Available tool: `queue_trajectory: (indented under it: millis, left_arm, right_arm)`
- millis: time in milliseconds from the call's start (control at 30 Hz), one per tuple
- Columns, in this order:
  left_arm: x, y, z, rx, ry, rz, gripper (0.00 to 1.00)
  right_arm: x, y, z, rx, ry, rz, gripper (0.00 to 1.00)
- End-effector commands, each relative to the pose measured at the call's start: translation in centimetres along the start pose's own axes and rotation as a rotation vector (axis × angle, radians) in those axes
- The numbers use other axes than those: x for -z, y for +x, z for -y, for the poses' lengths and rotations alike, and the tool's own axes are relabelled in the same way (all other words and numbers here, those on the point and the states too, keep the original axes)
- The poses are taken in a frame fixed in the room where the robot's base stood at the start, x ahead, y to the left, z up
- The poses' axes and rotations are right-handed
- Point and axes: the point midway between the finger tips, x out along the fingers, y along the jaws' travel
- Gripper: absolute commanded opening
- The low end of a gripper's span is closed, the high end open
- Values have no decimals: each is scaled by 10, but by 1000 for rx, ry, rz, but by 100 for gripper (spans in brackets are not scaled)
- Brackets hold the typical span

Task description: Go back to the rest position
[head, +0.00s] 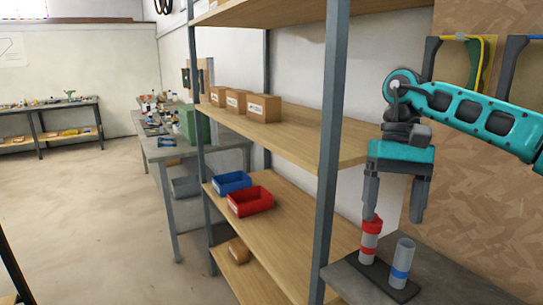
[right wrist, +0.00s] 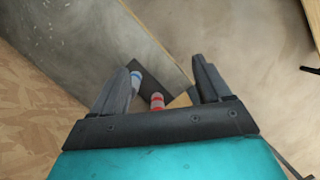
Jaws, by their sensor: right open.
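My right gripper (head: 394,213) is open in the head view, above a dark base plate (head: 377,274) at the lower right. A grey cylinder with red bands (head: 370,240) stands upright on the plate, near the gripper's left finger. A grey cylinder with a blue band (head: 401,264) stands beside it. In the right wrist view, the open fingers (right wrist: 165,85) have the red-banded cylinder (right wrist: 157,102) and the blue-banded cylinder (right wrist: 136,80) showing between and beyond them. Nothing is visibly held. My left gripper is not in view.
A metal-framed shelf (head: 290,136) stands left of my right arm, with several cardboard boxes (head: 264,108), a blue bin (head: 232,182) and a red bin (head: 250,200). A chipboard panel (head: 460,190) stands behind the arm. The floor (head: 90,210) at left is clear.

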Motion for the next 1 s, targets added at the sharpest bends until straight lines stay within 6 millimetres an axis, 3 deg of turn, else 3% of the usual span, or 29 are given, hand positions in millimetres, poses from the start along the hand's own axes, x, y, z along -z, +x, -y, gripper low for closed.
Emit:
queue_trajectory:
  millis: [33,167,333,467,600,800,1000]
  left_arm:
    - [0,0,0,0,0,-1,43]
    - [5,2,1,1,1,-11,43]
    - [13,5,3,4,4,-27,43]
    - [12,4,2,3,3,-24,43]
    - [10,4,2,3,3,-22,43]
    - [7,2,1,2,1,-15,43]
    - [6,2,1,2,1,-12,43]
  right_arm:
    - [2,20,17,52,6,25,77]
    - [1,60,64,214,61,91,77]
    - [-15,110,135,481,197,262,77]
    - [-36,132,189,706,373,479,77]
    - [-54,137,232,915,609,778,77]
    - [-57,129,256,1125,997,1300,77]
    - [-34,133,237,1205,1399,1920,77]
